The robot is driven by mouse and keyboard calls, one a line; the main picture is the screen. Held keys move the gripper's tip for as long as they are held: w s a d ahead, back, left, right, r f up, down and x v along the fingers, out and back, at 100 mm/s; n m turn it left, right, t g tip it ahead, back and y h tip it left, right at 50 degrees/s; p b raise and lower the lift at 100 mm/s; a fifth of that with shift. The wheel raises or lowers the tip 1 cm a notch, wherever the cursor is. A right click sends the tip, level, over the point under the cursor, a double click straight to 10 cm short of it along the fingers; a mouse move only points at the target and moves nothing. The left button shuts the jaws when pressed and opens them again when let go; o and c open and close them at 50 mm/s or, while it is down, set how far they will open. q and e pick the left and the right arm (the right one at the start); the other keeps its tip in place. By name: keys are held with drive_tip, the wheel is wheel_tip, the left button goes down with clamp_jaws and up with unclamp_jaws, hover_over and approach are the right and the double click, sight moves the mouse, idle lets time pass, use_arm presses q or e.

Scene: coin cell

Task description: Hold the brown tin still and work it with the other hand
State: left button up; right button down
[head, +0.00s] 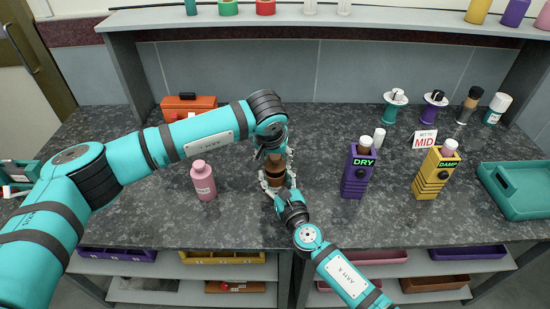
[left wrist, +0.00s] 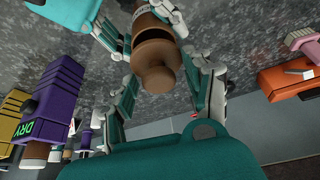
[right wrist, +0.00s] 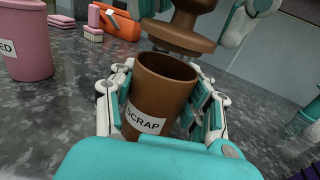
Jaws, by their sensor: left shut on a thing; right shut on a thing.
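The brown tin (head: 272,181) stands in the middle of the counter. My right gripper (right wrist: 160,105) is shut around its body, and the tin's white SCRAP label (right wrist: 146,119) faces the right wrist camera. The tin's mouth is open. Its brown lid (right wrist: 180,37), with a round knob, is off the tin, just above and a little beyond the rim. My left gripper (left wrist: 160,75) comes from above and is shut on the lid (left wrist: 157,72). The inside of the tin is mostly in shadow.
A pink tin (head: 203,181) stands close on the left, with an orange toolbox (head: 188,107) behind. A purple DRY bottle (head: 355,173) and a yellow DAMP bottle (head: 435,174) stand right, near the MID sign (head: 424,140). A teal tray (head: 520,190) is far right.

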sight(275, 156)
use_arm(q)
drive_tip(key=shift+r, duration=0.1)
drive_tip(key=shift+r, duration=1.95)
use_arm(e)
drive_tip(key=c, duration=0.5)
unclamp_jaws()
